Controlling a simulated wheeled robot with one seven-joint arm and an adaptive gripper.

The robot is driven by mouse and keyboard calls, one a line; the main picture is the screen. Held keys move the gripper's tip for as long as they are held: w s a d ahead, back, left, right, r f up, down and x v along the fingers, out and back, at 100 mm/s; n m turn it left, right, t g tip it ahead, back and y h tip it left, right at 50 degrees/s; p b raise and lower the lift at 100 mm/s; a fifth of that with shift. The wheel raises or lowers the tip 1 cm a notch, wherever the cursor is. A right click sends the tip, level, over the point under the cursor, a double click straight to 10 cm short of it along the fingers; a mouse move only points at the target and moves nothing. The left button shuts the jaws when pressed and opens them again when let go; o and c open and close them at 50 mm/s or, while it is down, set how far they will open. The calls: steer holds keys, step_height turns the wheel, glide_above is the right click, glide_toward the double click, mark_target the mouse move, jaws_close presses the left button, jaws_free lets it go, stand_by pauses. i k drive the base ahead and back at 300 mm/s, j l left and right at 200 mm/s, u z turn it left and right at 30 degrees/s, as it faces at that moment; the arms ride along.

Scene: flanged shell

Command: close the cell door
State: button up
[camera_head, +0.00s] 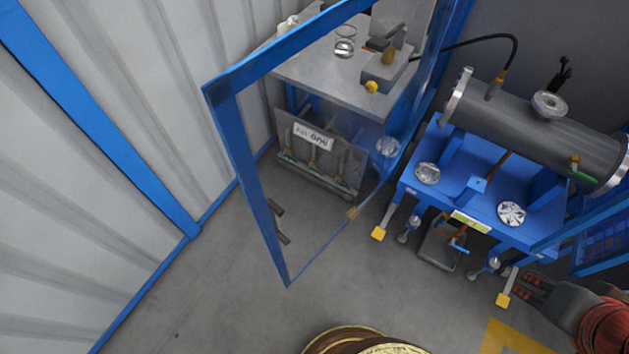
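The cell door (258,185) is a clear panel in a blue frame, left of centre in the head view. It stands open, swung out from the cell towards me. A small dark handle-like part (278,222) shows near its left upright. My gripper (522,287) is at the lower right, well apart from the door and in front of the blue stand. Its dark fingers point left; their opening is too small to judge. Nothing is visible between them.
A blue stand (476,207) carries a grey flanged shell (535,118) at the right. A grey bench (318,72) with equipment shows behind the door. A white ribbed wall (90,150) bounds the left.

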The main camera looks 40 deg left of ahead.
mark_target(219, 93)
steer(key=k+j, duration=0.35)
steer(key=j, duration=0.25)
steer(key=k+j+z, duration=0.15)
steer(key=k+j, duration=0.2)
steer(key=j, duration=0.2)
steer(key=k+j, duration=0.4)
steer(key=j, duration=0.6)
steer(key=k+j+z, duration=0.1)
steer(key=j, duration=0.3)
steer(key=i+j+z, duration=0.1)
steer(key=j, duration=0.15)
